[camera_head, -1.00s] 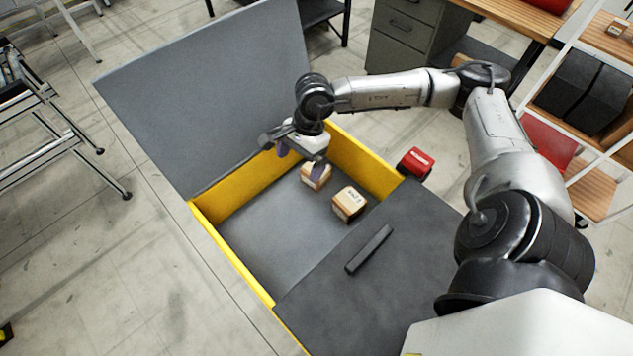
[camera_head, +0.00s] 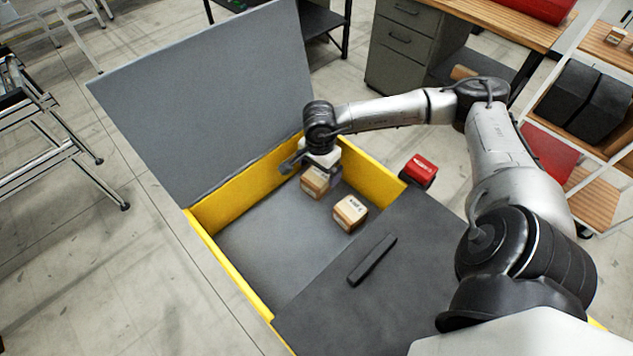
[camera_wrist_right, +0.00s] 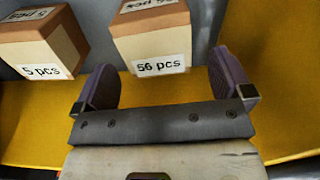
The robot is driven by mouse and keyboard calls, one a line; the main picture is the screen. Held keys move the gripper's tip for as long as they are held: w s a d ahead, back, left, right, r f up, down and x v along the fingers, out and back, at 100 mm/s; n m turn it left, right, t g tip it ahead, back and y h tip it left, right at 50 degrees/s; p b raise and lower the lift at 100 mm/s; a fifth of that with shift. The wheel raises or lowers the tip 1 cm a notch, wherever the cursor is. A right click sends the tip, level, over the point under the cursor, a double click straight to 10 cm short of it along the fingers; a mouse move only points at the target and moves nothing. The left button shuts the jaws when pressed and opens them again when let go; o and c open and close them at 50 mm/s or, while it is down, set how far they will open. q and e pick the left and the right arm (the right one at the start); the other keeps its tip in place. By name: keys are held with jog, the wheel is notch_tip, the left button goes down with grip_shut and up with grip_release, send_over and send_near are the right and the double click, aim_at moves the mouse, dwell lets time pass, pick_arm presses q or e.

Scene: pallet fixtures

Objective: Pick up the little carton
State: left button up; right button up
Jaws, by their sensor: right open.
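Two small tan cartons with white labels lie on the floor of the open yellow-walled box. One carton (camera_head: 314,184) is by the far corner; it also shows in the right wrist view (camera_wrist_right: 150,42), labelled "56 pcs". The other carton (camera_head: 349,213) sits nearer, and shows at upper left in the wrist view (camera_wrist_right: 42,45), labelled "5 pcs". My right gripper (camera_head: 320,168) is low in the box at the far carton and partly hides it. In the wrist view its purple fingers (camera_wrist_right: 163,68) are open, with the "56 pcs" carton ahead of the gap, not gripped. My left gripper is out of view.
The box's yellow walls (camera_head: 372,178) stand close around the right gripper. A raised grey lid (camera_head: 205,95) is behind it, and a dark lid with a handle (camera_head: 372,259) covers the near part. A red object (camera_head: 420,171) lies outside, right of the box.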

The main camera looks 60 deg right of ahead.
aim_at(319, 174)
jog(key=shift+a+f, duration=0.15)
jog(key=shift+f, duration=2.45)
jog(key=c, duration=1.1)
